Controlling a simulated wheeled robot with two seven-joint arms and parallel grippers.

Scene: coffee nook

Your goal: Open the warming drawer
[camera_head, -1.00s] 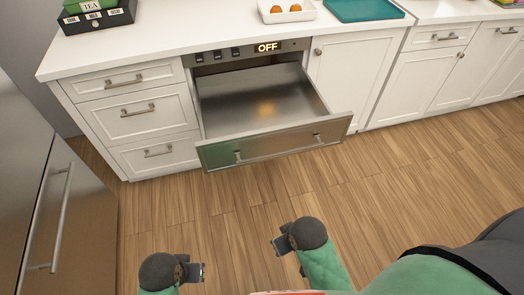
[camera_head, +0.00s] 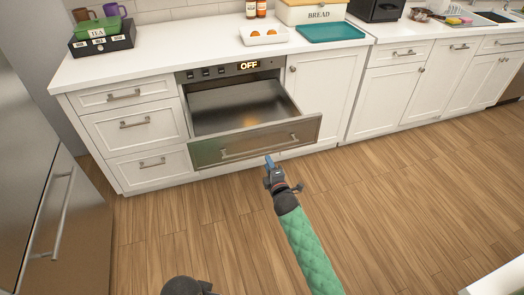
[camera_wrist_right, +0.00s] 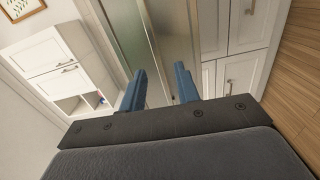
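The warming drawer (camera_head: 205,153) is pulled out from the steel unit under the counter. Its shiny interior shows, and a bar handle (camera_head: 240,151) runs along its front. The display above it (camera_head: 249,65) reads OFF. My right gripper (camera_head: 268,160) is at the lower edge of the drawer front, just below the handle; I cannot tell whether it touches. In the right wrist view its two blue fingers (camera_wrist_right: 160,88) are apart, with steel surfaces beyond them and nothing clearly held. A dark part of my left arm shows at the bottom edge; its fingers are not discernible.
White drawers (camera_head: 135,125) stand left of the warming drawer and a white cabinet door (camera_head: 325,95) right of it. A steel fridge (camera_head: 60,225) is at the far left. The counter holds a tea box (camera_head: 102,40), an egg tray (camera_head: 264,35) and a teal tray (camera_head: 331,32). The wooden floor is clear.

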